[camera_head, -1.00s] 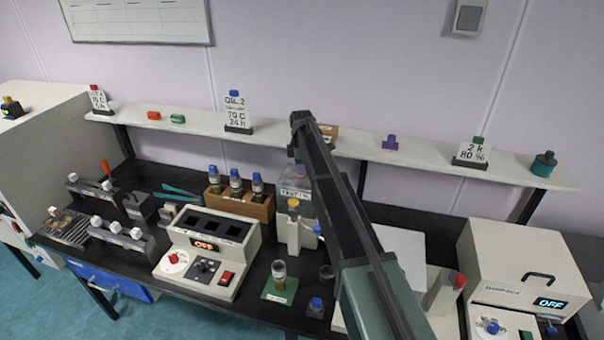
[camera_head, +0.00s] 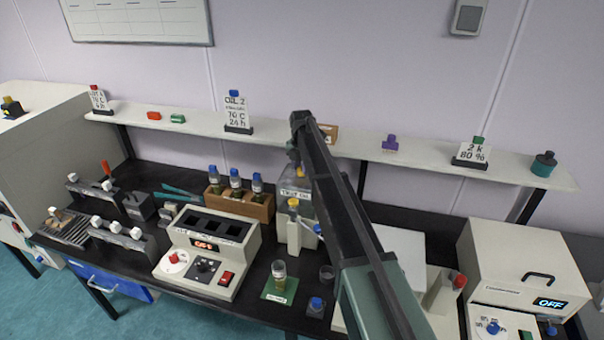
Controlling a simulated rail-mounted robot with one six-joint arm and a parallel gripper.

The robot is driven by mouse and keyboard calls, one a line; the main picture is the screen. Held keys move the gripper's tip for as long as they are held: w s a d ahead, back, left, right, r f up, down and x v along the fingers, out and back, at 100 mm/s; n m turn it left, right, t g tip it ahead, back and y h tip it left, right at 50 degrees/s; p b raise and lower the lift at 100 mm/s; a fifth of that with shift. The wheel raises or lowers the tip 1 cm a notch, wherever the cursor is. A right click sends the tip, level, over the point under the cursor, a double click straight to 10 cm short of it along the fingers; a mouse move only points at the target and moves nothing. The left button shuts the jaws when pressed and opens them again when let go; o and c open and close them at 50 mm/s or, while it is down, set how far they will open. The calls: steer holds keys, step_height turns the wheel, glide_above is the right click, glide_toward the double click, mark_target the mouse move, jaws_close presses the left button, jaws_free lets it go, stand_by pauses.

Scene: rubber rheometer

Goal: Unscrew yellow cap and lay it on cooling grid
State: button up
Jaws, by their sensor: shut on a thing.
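My arm reaches up across the middle of the view, and my gripper (camera_head: 293,155) is mostly hidden behind its dark link. A small yellow-orange piece, which looks like a yellow cap (camera_head: 299,170), shows at the link's left edge by the gripper, above the bench and in front of a clear box. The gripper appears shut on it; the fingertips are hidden. Another yellow top (camera_head: 293,203) shows lower, at a pale upright stand (camera_head: 293,235). The slatted metal grid (camera_head: 76,234), apparently the cooling grid, lies at the bench's left end, with a small brown and white thing at its back.
A pale block heater (camera_head: 190,245) with dark wells stands left of centre. Blue-capped bottles (camera_head: 236,183) fill a wooden rack behind it. A jar (camera_head: 279,270) stands on a green mat. White-knobbed metal blocks (camera_head: 125,243) stand right of the grid. A shelf (camera_head: 420,158) runs above.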

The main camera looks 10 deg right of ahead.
steer(key=n, duration=0.3)
steer(key=shift+n, duration=0.3)
step_height(320, 180, up, 5)
steer(key=p, duration=0.5)
steer(key=shift+r, duration=0.1)
